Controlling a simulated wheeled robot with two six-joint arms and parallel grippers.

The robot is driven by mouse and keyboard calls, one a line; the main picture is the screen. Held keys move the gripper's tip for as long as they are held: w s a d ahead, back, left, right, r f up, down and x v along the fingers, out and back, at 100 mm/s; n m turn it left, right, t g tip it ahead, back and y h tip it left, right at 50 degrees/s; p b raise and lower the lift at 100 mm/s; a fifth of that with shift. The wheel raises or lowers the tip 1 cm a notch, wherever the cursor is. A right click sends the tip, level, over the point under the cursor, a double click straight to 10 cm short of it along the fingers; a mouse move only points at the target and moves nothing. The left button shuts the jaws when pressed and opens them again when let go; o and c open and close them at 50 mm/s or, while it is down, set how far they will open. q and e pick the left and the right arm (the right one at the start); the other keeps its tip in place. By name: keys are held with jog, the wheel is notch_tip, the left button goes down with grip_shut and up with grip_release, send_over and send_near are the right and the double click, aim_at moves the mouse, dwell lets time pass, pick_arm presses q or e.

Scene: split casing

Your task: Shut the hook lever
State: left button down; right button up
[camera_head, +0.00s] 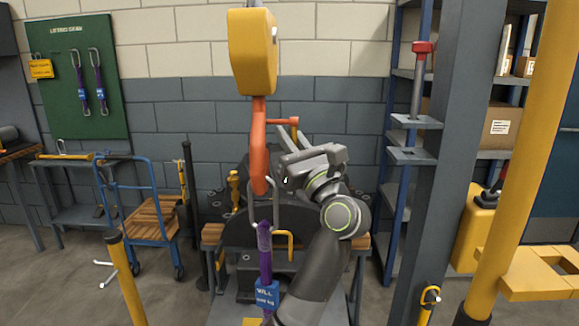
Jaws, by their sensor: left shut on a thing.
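The orange hook (259,150) hangs below a yellow hoist block (253,52) in the middle of the head view. The hook lever (284,121) is a short orange bar that sticks out to the right from the hook's upper part. My left gripper (288,131) is right of the hook, its fingers at the lever and shut on it; their exact contact is small and partly hidden. A metal link (250,208) hangs at the hook's lower end, with a purple sling (264,245) and blue tag (267,294) below it. My right gripper is not in view.
A dark casing (232,232) on a wooden-topped stand is behind the sling. A blue cart (150,225) stands at left. A grey column (440,160) and yellow posts (520,150) stand at right. A green board (78,85) with slings hangs on the wall.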

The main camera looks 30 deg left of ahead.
pick_arm(q)
jog(key=n+g+y+b, duration=0.1)
jog(key=n+b, duration=0.1)
jog(key=b, duration=0.1)
jog(key=n+g+y+b, duration=0.2)
jog(key=b, duration=0.1)
jog(key=w+r+n+g+y+b, duration=0.1)
jog(key=n+b, duration=0.1)
jog(key=b, duration=0.1)
jog(key=shift+a+n+g+y, duration=0.3)
jog(key=shift+g+y, duration=0.1)
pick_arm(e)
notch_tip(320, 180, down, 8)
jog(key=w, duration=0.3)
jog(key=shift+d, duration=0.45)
pick_arm(q)
jog(key=c, duration=1.5)
grip_release()
